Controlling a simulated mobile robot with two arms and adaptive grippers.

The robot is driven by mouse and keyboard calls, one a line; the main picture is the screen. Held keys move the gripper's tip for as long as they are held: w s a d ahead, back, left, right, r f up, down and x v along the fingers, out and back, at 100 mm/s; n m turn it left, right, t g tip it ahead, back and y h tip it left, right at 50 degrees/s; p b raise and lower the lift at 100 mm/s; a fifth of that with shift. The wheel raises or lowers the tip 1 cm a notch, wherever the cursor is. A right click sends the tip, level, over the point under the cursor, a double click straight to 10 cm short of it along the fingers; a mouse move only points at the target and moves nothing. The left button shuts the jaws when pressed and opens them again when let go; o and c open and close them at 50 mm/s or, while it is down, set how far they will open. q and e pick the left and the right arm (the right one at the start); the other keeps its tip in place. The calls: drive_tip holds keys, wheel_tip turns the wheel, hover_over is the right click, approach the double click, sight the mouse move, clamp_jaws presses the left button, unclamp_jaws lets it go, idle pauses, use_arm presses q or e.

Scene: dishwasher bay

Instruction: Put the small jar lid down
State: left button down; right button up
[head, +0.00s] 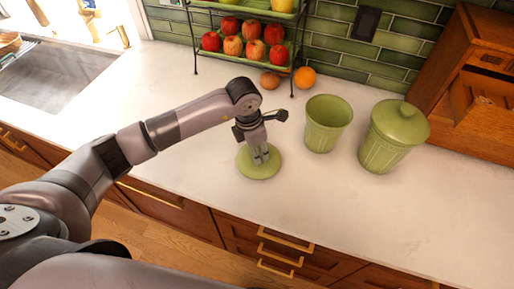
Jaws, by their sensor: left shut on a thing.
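The small jar lid (258,171) is a round green disc at or just above the white counter, near its front edge. My left gripper (261,160) points down over the lid, with its fingers shut on the lid's middle, where the grip hides the knob. I cannot tell whether the lid touches the counter. A green jar without a lid (324,128) stands upright to the right of the gripper. My right gripper is not in view.
A larger green jar with its lid on (390,142) stands farther right, beside a wooden cabinet (485,90). A fruit rack (245,52) and loose oranges (305,77) are behind. A sink (50,75) is at the left. The counter (175,95) is clear left of my gripper.

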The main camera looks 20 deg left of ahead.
use_arm(q)
drive_tip(key=shift+f, duration=0.4)
drive_tip(key=shift+f, duration=0.15)
drive_tip(key=c, duration=1.2)
unclamp_jaws()
drive_tip(key=shift+o, duration=0.2)
